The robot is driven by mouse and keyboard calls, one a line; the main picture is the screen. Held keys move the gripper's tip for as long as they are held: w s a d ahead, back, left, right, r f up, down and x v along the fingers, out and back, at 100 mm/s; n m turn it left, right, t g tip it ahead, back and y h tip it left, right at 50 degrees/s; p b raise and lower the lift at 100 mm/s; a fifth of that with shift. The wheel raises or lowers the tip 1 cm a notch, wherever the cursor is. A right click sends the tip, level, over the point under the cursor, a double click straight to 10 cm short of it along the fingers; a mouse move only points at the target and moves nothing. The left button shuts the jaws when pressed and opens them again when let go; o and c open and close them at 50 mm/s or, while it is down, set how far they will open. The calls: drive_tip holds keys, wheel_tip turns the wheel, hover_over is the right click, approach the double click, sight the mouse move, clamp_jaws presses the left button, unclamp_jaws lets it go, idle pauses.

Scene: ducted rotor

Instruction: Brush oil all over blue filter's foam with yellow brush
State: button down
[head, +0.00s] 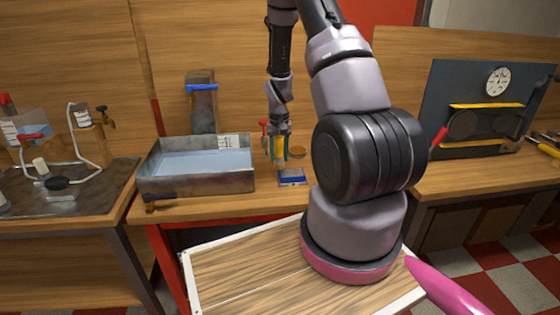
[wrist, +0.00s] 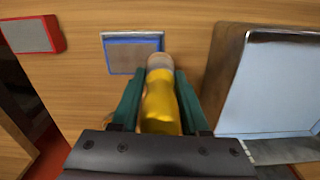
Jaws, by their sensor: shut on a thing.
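My gripper (head: 278,148) is over the middle bench, with its green fingers pointing down. In the wrist view my gripper (wrist: 160,100) is shut on the yellow brush (wrist: 161,105). The brush's pale tip points toward the blue filter (wrist: 132,57). The blue filter lies flat on the bench, a blue frame around a grey-brown foam panel. It also shows in the head view (head: 292,179), just below and right of the brush (head: 279,158). The tip appears close to the filter's edge; I cannot tell whether they touch. Oil on the foam cannot be made out.
A metal basin (head: 150,183) of bluish liquid stands left of the gripper. A small orange dish (head: 297,152) sits behind the filter. A red-framed panel (wrist: 33,35) lies near the bench edge in the wrist view. Bare wood surrounds the blue filter.

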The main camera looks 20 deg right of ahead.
sight(279, 141)
drive_tip(key=shift+r, duration=2.6)
